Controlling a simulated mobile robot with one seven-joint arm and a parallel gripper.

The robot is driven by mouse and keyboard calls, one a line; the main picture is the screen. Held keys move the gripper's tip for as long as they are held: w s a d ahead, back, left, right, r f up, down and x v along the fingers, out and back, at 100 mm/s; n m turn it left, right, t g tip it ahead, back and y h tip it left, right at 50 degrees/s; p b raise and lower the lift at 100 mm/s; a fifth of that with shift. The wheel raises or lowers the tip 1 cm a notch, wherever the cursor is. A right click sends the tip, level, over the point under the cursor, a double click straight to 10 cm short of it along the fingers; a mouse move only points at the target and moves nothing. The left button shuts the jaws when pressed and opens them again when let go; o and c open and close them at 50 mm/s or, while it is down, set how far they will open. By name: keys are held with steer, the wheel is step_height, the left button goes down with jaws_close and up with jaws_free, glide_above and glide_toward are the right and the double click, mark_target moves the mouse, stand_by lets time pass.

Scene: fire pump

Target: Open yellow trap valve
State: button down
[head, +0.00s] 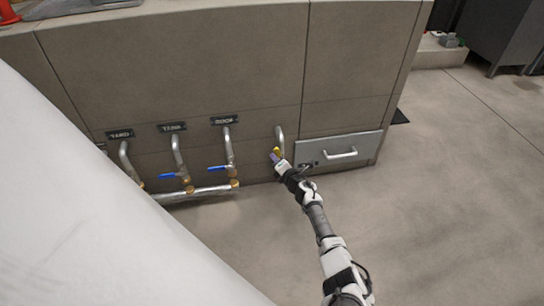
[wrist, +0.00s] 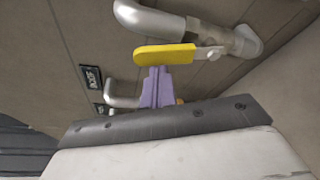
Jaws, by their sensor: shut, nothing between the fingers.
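The yellow valve handle (wrist: 165,54) shows in the wrist view as a flat lever. It runs from its pivot on a grey metal pipe (wrist: 236,42) toward the left. In the head view the yellow handle (head: 276,150) is small, below the rightmost bent pipe (head: 280,135). My gripper (wrist: 157,74) has purple fingers that are shut together with nothing between them. Their tips are right at the handle's lower edge in the wrist view; I cannot tell whether they touch it. In the head view my gripper (head: 275,157) is at the handle and partly hides the valve.
Two blue-handled valves (head: 175,176) (head: 222,168) and bent pipes with dark label plates (head: 172,127) are to the left, above a horizontal pipe (head: 205,190). A drawer (head: 340,149) with a silver handle is just right of my gripper. Open floor (head: 440,200) lies right.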

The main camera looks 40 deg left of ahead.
steer(key=shift+w+d+r+m, duration=0.25)
steer(key=shift+w+d+m, duration=0.25)
steer(key=shift+w, duration=0.05)
steer(key=shift+d, duration=0.2)
stand_by(0.6)
